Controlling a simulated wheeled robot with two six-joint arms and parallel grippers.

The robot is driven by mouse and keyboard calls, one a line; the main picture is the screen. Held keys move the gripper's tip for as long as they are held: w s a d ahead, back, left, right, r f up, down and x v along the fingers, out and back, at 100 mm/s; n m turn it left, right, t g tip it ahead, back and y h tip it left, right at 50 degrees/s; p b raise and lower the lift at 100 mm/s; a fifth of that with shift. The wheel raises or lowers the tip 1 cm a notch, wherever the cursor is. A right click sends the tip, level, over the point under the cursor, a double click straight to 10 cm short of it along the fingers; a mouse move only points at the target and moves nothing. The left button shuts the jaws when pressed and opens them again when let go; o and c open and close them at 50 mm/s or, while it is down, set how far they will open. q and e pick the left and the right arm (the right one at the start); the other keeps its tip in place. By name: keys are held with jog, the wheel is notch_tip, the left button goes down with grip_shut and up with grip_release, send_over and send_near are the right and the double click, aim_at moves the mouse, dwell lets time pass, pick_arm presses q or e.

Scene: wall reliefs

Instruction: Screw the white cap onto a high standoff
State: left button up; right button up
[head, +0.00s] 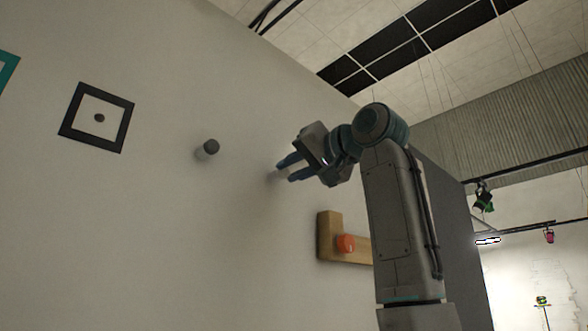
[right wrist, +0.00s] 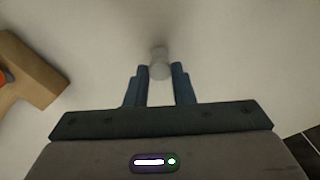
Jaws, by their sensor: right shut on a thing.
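My right gripper (head: 283,168) is up close to the wall, its blue fingers pointing at it. In the right wrist view the gripper (right wrist: 160,73) is shut on a small pale cylinder, the white cap (right wrist: 159,68), at the fingertips. Whether the cap sits on a standoff behind it is unclear; the fingers and blur hide the contact. Another standoff (head: 203,155) juts from the wall to the left, pale with a dark cap (head: 211,146) on its end. My left gripper is not in view.
A wooden L-shaped relief (head: 328,235) with an orange knob (head: 346,243) is on the wall below my right gripper. A black square frame (head: 119,133) with a dark round centre is at the left.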

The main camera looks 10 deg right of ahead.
jog(key=m+b, duration=0.1)
jog(key=m, duration=0.3)
jog(key=shift+m, duration=0.6)
jog(key=shift+m+b, duration=0.35)
jog(key=shift+m, duration=0.85)
jog(key=m, duration=0.2)
jog(key=shift+m, duration=0.4)
jog(key=o, duration=0.6)
